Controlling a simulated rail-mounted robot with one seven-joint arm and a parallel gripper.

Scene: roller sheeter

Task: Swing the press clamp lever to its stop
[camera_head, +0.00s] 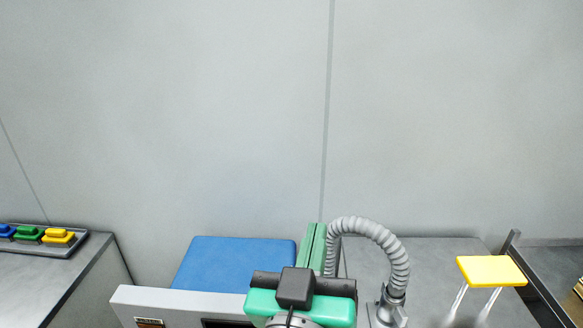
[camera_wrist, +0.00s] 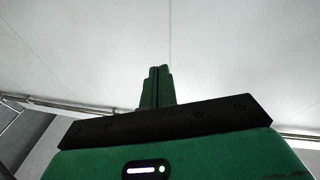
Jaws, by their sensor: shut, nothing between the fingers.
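My gripper (camera_head: 312,248) shows at the bottom middle of the head view, with its green fingers together, pointing up and away. In the wrist view the fingers (camera_wrist: 157,87) are closed against a plain pale wall, with nothing between them. I cannot clearly identify the press clamp lever. A yellow block (camera_head: 491,270) on two metal rods stands to the right of my gripper, well apart from it; I cannot tell whether it belongs to the lever. My gripper and wrist hide part of the machine behind them.
A blue flat surface (camera_head: 232,264) lies left of my gripper, behind a grey front panel (camera_head: 175,301). A ribbed grey hose (camera_head: 385,243) arches just right of the gripper. A grey tray (camera_head: 70,248) with blue, green and yellow pieces sits far left. A dark rail (camera_head: 533,285) slopes at right.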

